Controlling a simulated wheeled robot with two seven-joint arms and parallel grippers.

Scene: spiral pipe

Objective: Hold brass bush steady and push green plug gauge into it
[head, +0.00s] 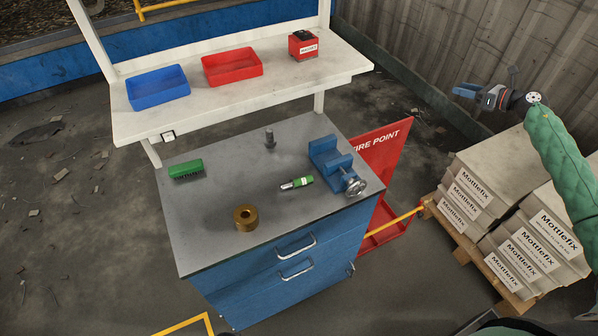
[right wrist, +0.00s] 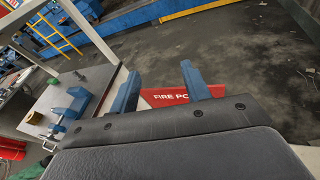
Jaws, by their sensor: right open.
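The brass bush (head: 246,217), a short ring with a hole facing up, stands near the front left of the grey bench top (head: 215,235). The green plug gauge (head: 297,183) lies on its side to the right of the bush, apart from it, with its metal end pointing left toward the bush. My right gripper (head: 462,91) is open and empty, out to the right of the bench above the floor. Its two blue fingers (right wrist: 168,88) show apart in the right wrist view. My left gripper is not in view.
A blue vise (head: 328,160) stands at the bench's right edge. A green brush (head: 185,169) and a dark metal post (head: 270,139) are also on the bench. A shelf behind holds a blue bin (head: 158,87) and a red bin (head: 232,66). Stacked bags (head: 470,185) stand right.

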